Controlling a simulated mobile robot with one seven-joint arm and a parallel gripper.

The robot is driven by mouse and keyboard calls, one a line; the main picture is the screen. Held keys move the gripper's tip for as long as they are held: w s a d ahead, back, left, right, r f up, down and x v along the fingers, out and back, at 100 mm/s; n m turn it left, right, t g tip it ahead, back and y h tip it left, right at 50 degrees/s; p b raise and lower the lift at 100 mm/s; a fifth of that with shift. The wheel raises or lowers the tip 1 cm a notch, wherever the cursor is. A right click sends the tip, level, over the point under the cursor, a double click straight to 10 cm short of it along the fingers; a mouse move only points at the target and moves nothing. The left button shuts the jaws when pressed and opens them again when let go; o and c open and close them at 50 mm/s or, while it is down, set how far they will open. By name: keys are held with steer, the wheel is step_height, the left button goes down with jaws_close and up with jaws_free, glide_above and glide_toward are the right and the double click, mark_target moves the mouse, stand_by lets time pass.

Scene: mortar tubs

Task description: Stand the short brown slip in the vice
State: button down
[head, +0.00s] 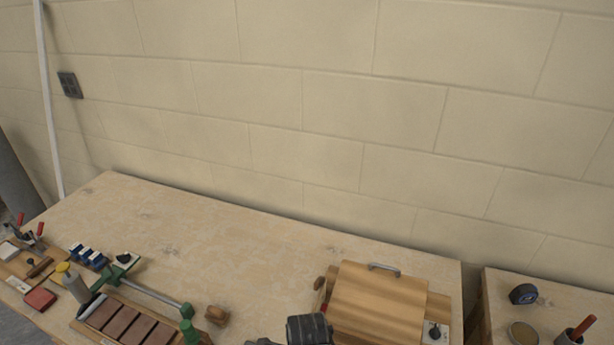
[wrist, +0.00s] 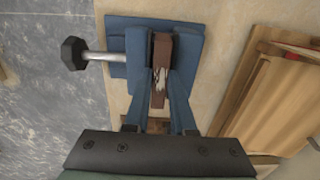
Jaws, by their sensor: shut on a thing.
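In the wrist view the short brown slip (wrist: 162,50) is long side along my line of sight, with a pale rough patch on its nearer part. My gripper (wrist: 161,80) is shut on it, a finger on each side. The blue vice (wrist: 192,30) is at the top of the wrist view, with a grey screw bar and black knob (wrist: 74,54) to the left. The slip overlaps the vice's jaw area; I cannot tell how deep it sits or whether it touches the jaws. In the head view, the slip and vice are not clearly visible at the bottom edge.
A wooden box or board with a metal handle (head: 384,267) stands right of my arm. A rack of brown slips (head: 120,322), a green clamp (head: 187,325), a bottle (head: 72,282) and blue blocks (head: 87,256) are at left. The bench's back middle is clear. A second bench holds a tape measure (head: 523,293).

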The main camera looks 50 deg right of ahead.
steer(key=shift+f, duration=0.3)
steer(key=shift+c, duration=1)
jaws_free()
step_height(320, 180, up, 7)
steer(key=p, duration=0.7)
